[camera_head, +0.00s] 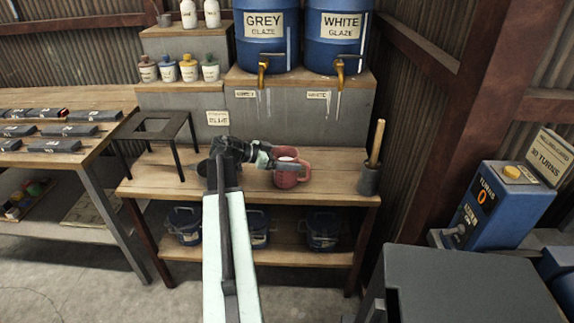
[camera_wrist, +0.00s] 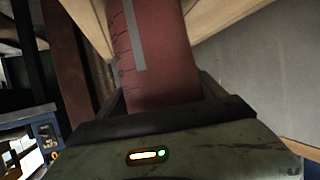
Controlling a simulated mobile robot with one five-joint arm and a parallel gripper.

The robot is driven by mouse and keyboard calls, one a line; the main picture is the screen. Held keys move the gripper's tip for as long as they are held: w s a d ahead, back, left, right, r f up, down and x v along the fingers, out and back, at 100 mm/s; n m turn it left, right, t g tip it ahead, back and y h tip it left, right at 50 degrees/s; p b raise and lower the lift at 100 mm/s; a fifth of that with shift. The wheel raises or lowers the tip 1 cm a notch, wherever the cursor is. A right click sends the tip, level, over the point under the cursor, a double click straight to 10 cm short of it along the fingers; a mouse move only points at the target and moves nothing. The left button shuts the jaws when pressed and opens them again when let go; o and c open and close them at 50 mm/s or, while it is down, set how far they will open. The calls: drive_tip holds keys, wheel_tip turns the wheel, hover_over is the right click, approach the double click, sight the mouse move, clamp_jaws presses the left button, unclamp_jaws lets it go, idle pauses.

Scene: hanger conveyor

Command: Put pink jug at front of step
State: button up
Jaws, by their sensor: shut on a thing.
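The pink jug (camera_head: 289,172) is at the wooden bench step (camera_head: 333,176), right of the middle in the head view. My gripper (camera_head: 281,163) is at the jug, with its jaws shut on it. In the wrist view the jug's reddish-pink side (camera_wrist: 163,60) fills the space between the fingers, with a grey strip and dark marks on it. Part of the jug is hidden behind the gripper in the head view. I cannot tell whether the jug's base touches the step.
A grey cup with a wooden-handled tool (camera_head: 368,178) stands at the right end of the step. A black metal stand (camera_head: 153,128) is on the left. Blue glaze barrels (camera_head: 338,42) with brass taps stand above. Blue buckets (camera_head: 322,230) sit on the lower shelf.

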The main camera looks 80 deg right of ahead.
drive_tip(key=shift+w+f, duration=0.15)
drive_tip(key=shift+w, duration=0.2)
drive_tip(key=shift+f, duration=0.1)
drive_tip(key=o, duration=2.1)
drive_tip(key=shift+c, duration=0.2)
drive_tip(key=shift+s, duration=0.1)
drive_tip(key=p+v, duration=0.5)
drive_tip(key=v, duration=0.7)
drive_tip(key=shift+a, duration=0.1)
